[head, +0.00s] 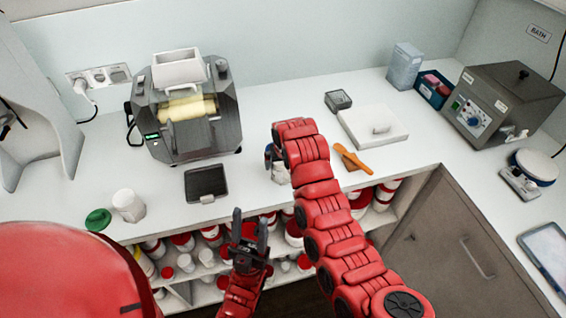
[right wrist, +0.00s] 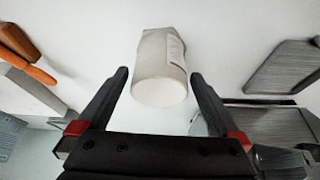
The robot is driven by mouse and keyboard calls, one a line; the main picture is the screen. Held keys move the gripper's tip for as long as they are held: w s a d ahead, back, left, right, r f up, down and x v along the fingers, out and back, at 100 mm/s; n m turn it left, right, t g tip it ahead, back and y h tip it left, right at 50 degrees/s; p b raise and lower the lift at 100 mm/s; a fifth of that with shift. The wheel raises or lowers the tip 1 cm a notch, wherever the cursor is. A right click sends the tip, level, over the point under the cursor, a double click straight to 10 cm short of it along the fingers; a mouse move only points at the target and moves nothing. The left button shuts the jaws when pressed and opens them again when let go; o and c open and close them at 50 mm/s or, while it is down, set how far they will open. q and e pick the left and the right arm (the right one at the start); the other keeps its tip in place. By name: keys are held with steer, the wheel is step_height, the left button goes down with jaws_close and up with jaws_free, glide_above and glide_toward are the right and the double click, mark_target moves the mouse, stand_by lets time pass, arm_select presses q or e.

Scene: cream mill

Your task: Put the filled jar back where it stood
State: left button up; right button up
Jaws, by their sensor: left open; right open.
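A white jar (right wrist: 162,68) with a label stands on the counter in the right wrist view, its near end between the fingertips of my open right gripper (right wrist: 160,75). I cannot tell if the fingers touch it. In the head view this jar (head: 280,174) is partly hidden by my right gripper (head: 270,156). A second white jar (head: 128,206) stands at the counter's left front, next to a green lid (head: 98,220). My left gripper (head: 250,232) is open and empty, in front of the shelves. I cannot see what either jar holds.
A dark scale (head: 206,182) lies left of my right gripper, before the roller mill (head: 184,112). An orange spatula (head: 352,159) lies to the right, near a white slab (head: 372,126). Shelves of red-lidded jars (head: 206,257) are under the counter. A bath unit (head: 500,100) stands far right.

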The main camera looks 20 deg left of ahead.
steer(key=shift+r, duration=0.35)
steer(key=v, duration=1.1)
steer(key=shift+s, duration=0.2)
steer(key=shift+w+d+r, duration=0.1)
